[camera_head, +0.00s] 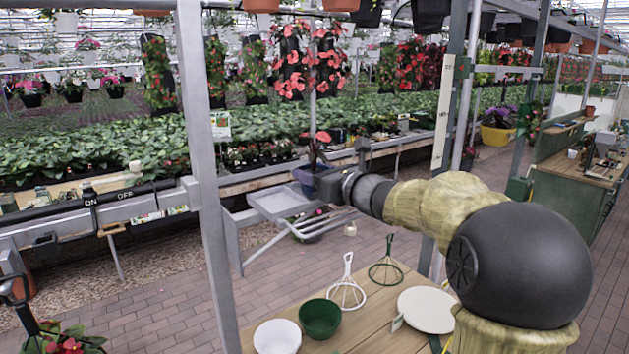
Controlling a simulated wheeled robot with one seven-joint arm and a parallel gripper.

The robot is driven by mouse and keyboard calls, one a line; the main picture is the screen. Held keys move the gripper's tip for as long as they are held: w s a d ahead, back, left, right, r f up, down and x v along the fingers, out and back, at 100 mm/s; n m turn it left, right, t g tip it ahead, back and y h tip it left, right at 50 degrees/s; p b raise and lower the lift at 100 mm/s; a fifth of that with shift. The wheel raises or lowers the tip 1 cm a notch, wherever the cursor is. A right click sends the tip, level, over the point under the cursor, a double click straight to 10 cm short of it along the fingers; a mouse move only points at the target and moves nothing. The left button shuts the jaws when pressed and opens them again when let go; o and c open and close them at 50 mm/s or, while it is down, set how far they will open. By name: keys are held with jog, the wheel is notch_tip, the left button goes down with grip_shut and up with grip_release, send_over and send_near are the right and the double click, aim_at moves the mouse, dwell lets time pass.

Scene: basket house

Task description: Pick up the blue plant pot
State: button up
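The blue plant pot (307,177) is near the middle of the view, with a dark-stemmed, red-leaved plant rising from it. It is beside a small grey tray (268,206) on the metal frame. I cannot tell whether the pot rests on the tray. My arm reaches in from the right, and my gripper (325,187) is right at the pot's right side, overlapping it in the picture. Its fingertips are small and partly hidden, so I cannot tell whether it is open or shut, or whether it touches the pot.
A wooden table (375,315) in front holds a white bowl (277,338), a green bowl (320,318), two wire stands and a white round plate (427,309). Metal posts (207,170) flank the arm. Planted benches (90,155) lie behind. The brick floor at left is mostly clear.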

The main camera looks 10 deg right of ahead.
aim_at(314, 168)
jog(key=shift+w+r, duration=0.1)
jog(key=shift+r, duration=0.5)
notch_tip(314, 168, up, 8)
jog(key=shift+a+r, duration=0.1)
jog(key=shift+r, duration=0.35)
jog(key=shift+r, duration=0.1)
